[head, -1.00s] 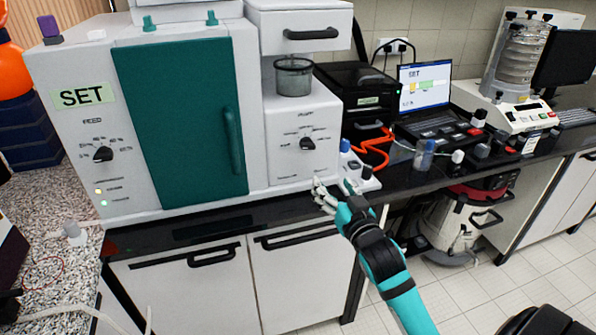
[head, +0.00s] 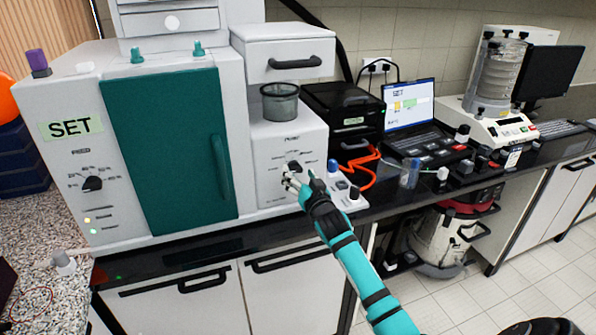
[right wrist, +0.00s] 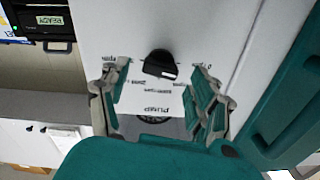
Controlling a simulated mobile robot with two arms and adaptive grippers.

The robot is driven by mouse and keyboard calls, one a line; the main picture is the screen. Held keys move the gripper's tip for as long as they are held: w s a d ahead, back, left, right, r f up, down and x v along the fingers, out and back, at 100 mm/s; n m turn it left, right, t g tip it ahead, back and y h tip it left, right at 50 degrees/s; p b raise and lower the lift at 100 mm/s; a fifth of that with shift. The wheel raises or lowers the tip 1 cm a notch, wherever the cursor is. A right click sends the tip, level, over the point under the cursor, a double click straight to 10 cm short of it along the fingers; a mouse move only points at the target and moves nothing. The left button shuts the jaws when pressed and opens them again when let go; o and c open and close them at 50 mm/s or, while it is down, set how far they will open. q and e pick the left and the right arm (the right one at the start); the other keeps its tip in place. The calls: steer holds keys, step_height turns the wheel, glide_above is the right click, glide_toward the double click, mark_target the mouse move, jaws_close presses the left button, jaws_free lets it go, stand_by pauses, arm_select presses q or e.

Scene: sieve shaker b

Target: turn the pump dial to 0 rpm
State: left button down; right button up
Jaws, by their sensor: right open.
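The pump dial is a black knob (head: 295,166) on the white front panel of the pump unit (head: 270,165), under a clear grey cup. My right gripper (head: 303,180) is at this panel, partly covering the dial. In the right wrist view the dial (right wrist: 160,64) lies between and beyond the two spread fingers of the right gripper (right wrist: 161,70), with no contact visible. The panel print is upside down there, with "rpm" marks on both sides of the dial. I cannot tell which mark the dial points to. My left gripper is not in view.
A second black dial (head: 92,183) sits on the left panel, beside a green door (head: 175,145) with a handle. A small control box (head: 345,192) with knobs and an orange cable (head: 365,168) are right of the pump unit. A laptop (head: 410,105) stands farther right.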

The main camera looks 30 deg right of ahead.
steer(key=shift+w+d, duration=0.15)
steer(key=shift+w, duration=0.5)
steer(key=c, duration=1.2)
steer(key=shift+o, duration=0.2)
steer(key=shift+n, duration=1.3)
steer(key=o, duration=1.2)
steer(key=shift+c, duration=0.2)
